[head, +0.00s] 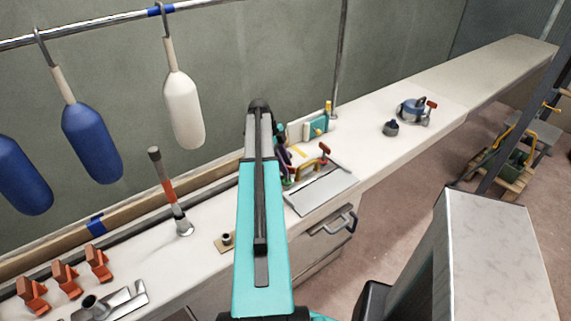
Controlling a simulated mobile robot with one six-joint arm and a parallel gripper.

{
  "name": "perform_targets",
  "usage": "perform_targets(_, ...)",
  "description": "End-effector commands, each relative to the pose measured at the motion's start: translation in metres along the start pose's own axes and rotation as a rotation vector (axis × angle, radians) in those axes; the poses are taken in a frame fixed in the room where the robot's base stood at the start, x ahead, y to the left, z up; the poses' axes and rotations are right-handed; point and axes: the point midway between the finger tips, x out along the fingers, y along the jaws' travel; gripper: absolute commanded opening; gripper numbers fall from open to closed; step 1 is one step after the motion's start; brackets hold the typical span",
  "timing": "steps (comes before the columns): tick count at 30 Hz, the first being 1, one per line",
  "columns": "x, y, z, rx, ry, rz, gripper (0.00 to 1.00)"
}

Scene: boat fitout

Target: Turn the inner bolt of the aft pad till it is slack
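I cannot pick out the aft pad or its inner bolt with certainty. A small tan plate with a dark round fitting (227,241) lies on the white bench just left of my teal arm. A grey metal plate (322,190) lies on the bench right of the arm, with red-and-yellow handled items at its back edge. My arm rises through the middle of the view and bends at a dark joint. Small dark, purple and green parts show behind it, and I cannot tell which are my gripper. Its fingertips are not clearly seen, and the arm hides part of the bench.
Blue fenders (92,143) and a white fender (184,110) hang from a rail at left. An orange-handled tool (168,192) stands on the bench. Orange blocks (66,274) sit at front left. A teal block (317,127) and a blue-grey fitting (412,110) stand farther back. The far bench is clear.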

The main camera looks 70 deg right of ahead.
Motion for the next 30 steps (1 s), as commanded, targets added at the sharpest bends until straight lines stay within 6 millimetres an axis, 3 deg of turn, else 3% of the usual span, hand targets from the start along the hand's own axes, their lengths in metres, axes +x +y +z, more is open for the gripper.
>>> perform_targets(1, -0.0001, -0.0001, -0.0001, 0.000, 0.000, 0.000, 0.21)
perform_targets(5, -0.0001, -0.0001, -0.0003, 0.000, 0.000, 0.000, 0.00)
perform_targets(18, 0.0010, 0.0008, -0.0005, -0.033, 0.000, -0.014, 0.00)
perform_targets(30, 0.0030, 0.0042, -0.0010, -0.247, 0.000, -0.103, 0.00)
